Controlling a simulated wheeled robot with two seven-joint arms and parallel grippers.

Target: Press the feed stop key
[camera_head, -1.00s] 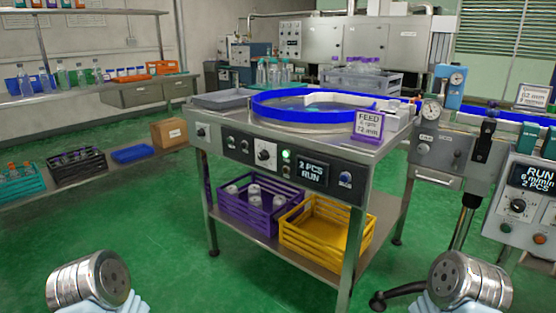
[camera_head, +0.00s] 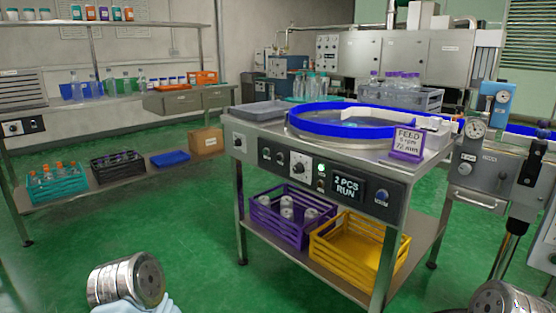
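The feed table (camera_head: 262,139) stands right of centre with a dark control panel (camera_head: 369,206) on its front. The labels are too small to read, so I cannot tell which one is the feed stop key. A metal joint of each of my arms shows at the bottom edge, well short of the panel. No gripper fingers are in view.
A blue-rimmed turntable (camera_head: 340,128) and a purple FEED sign (camera_head: 406,145) are on the tabletop. A purple crate (camera_head: 275,222) and a yellow crate (camera_head: 340,262) are on its lower shelf. Shelving (camera_head: 98,180) stands at left. Green floor (camera_head: 200,235) before the table is clear.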

